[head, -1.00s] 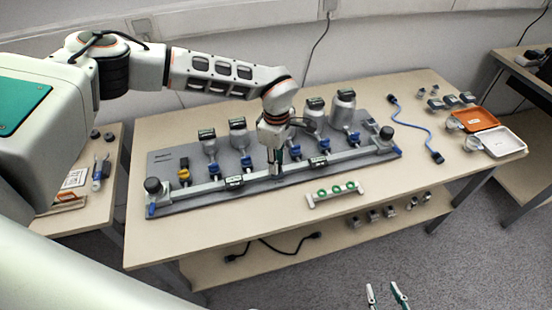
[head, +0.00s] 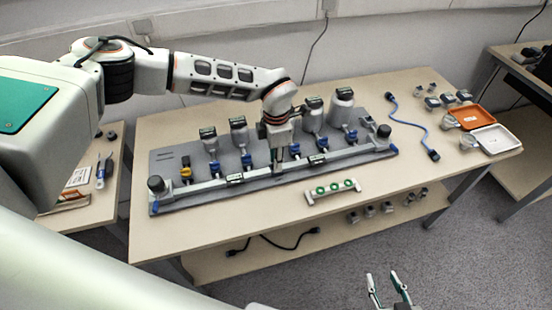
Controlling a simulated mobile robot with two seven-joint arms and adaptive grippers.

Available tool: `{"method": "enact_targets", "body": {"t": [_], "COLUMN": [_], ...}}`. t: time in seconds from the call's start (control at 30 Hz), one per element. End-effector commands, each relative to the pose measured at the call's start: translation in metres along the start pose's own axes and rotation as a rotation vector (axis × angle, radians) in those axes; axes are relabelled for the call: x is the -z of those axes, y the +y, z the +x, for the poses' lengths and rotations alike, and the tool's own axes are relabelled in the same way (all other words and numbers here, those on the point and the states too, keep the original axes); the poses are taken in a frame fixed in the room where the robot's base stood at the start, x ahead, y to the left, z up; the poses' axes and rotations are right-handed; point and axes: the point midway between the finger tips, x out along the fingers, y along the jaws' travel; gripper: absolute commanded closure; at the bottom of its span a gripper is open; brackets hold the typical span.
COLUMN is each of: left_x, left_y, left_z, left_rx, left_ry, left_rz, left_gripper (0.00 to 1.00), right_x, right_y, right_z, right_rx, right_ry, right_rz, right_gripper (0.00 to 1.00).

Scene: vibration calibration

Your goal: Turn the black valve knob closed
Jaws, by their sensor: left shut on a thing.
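My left gripper (head: 280,160) points down at the middle of the grey manifold board (head: 215,196). Its fingers are shut on a small part at the rail, most likely the black valve knob, which the fingers hide. How far the knob is turned cannot be seen. Round black caps stand at the left end (head: 157,184) and right end (head: 384,131) of the rail, apart from the gripper. My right gripper (head: 388,281) is open and empty, low at the right, in front of the table over the floor.
Grey canisters (head: 342,108) with blue valves stand behind the rail; a yellow valve (head: 186,172) is at left. A white rack with green rings (head: 333,190) lies in front. A blue cable (head: 405,122), an orange tray (head: 470,117) and a white tray (head: 496,139) lie at right.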

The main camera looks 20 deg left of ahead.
Motion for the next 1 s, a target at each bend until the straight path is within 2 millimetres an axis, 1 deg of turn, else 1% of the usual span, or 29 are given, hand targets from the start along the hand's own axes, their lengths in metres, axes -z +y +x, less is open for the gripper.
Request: {"method": "enact_targets", "body": {"t": [0.53,0.57,0.6,0.63,0.87,1.0], "left_x": [0.0001,0.0001,0.0001,0.0001,0.0001,-0.0001], "left_y": [-0.0003,-0.0003,-0.0003,-0.0002,-0.0001,0.0002], "left_z": [0.0003,0.0003,0.0003,0.0003,0.0001,-0.0021], "left_rx": [0.001,0.001,0.001,0.001,0.000,0.000], "left_ry": [0.000,0.000,0.000,0.000,0.000,-0.001], "left_rz": [-0.027,-0.027,-0.026,-0.026,-0.026,-0.025], "left_gripper": [1.00,0.77,0.66,0.62,0.62,0.62], "right_x": [0.0050,0.0051,0.0051,0.0051,0.0048,0.0003], "right_y": [0.0005,0.0005,0.0005,0.0005,0.0003,0.0009], "right_z": [-0.0009,-0.0009,-0.0009,-0.0009,-0.0009,-0.0010], "right_rx": [-0.001,-0.001,-0.001,-0.001,-0.001,0.000], "right_ry": [0.008,0.008,0.008,0.008,0.008,-0.001], "right_rz": [0.000,0.001,0.000,0.000,0.001,-0.003], "right_gripper": [0.63,0.63,0.63,0.63,0.63,0.63]}}
